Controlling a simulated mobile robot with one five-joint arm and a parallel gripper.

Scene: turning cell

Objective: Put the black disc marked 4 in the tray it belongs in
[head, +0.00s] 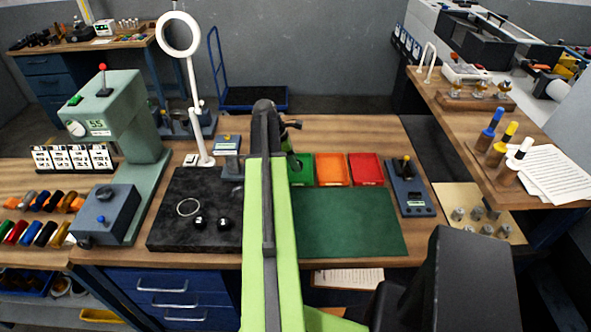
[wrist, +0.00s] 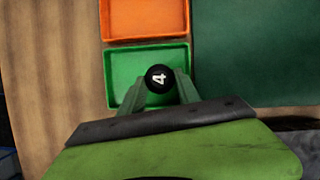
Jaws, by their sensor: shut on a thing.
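The black disc (wrist: 159,76) with a white 4 is between the fingers of my gripper (wrist: 160,90) in the wrist view. My gripper is shut on it. Disc and fingertips overlap the green tray (wrist: 119,65), seen from above; the exact height of the disc over the tray floor cannot be told. In the head view the green tray (head: 302,166) is partly hidden by my arm, and the disc is hidden. The orange tray (head: 331,169) and the red tray (head: 366,169) stand to its right. The orange tray (wrist: 145,20) also shows in the wrist view.
A dark green mat (head: 350,222) lies in front of the trays. A black slab (head: 175,235) with two small black round things and a pale ring lies left of my arm. A dark grey instrument (head: 411,190) stands right of the red tray. A ring lamp (head: 194,110) stands behind.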

